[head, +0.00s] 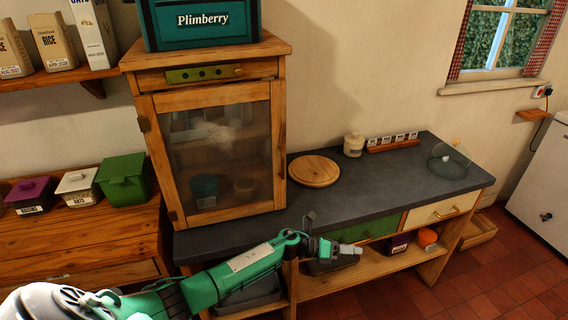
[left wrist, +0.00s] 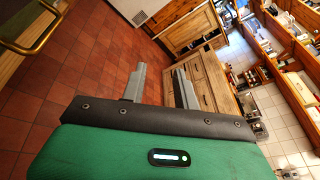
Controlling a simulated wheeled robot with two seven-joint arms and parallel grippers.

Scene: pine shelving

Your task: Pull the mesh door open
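The mesh door (head: 217,93) is the wood-framed front of the pine cabinet standing on the dark worktop. It looks closed, and a bowl and other dim shapes show through its panel. A small dark fitting (head: 144,123) sits at its left edge; I cannot tell if it is a catch or a hinge. My left gripper (head: 352,250) is low and to the right of the door, in front of the worktop's front edge, apart from the door. In the left wrist view its two grey fingers (left wrist: 159,85) stand apart with nothing between them. My right gripper is not in view.
A teal Plimberry crate (head: 200,45) stands on the cabinet. A round wooden board (head: 314,171), a jar (head: 353,145) and a glass dome (head: 449,162) stand on the worktop (head: 390,180). Green and cream drawers (head: 440,210) lie under it. Lidded tubs (head: 123,180) stand at left.

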